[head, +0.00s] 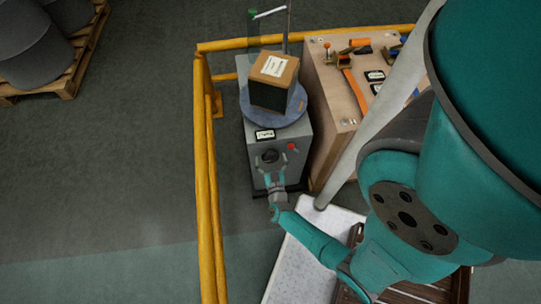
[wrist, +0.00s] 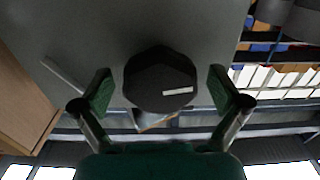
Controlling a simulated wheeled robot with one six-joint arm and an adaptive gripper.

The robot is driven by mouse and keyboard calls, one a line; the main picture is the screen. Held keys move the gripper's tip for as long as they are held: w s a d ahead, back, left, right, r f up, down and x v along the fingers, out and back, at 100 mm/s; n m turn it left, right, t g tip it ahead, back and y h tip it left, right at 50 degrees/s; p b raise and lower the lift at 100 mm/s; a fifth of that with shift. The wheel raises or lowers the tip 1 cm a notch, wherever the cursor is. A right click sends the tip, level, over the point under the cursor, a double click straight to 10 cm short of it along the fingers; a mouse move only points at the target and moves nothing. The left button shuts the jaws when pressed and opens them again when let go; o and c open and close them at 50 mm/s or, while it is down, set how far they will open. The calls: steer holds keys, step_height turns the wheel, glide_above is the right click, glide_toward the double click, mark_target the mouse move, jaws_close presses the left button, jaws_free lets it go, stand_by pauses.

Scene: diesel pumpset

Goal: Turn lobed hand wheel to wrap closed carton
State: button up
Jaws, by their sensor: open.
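The lobed hand wheel (head: 270,157) is a dark knob on the front of a grey machine cabinet (head: 263,185). In the wrist view the hand wheel (wrist: 160,80) fills the middle, with a pale mark near its lower right. My gripper (head: 272,172) is at the hand wheel. In the wrist view my gripper (wrist: 162,90) is open, one green-padded finger on each side of the wheel, with gaps showing on both sides. The closed carton (head: 272,78) is brown with a white label and dark lower sides. It sits on a round blue-grey turntable (head: 259,116) on the cabinet.
A yellow rail (head: 205,180) runs left of and behind the cabinet. A wooden bench (head: 335,95) with tools stands close on the right. A red button (head: 292,146) is right of the wheel. Open floor lies left of the rail.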

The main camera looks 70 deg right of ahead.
steer(key=c, duration=1.2)
steer(key=shift+o, duration=0.2)
steer(key=shift+m, duration=0.3)
steer(key=m, duration=0.6)
steer(key=shift+w, duration=0.1)
steer(key=m, duration=0.6)
steer(key=shift+r, duration=0.15)
steer(key=shift+m, duration=0.4)
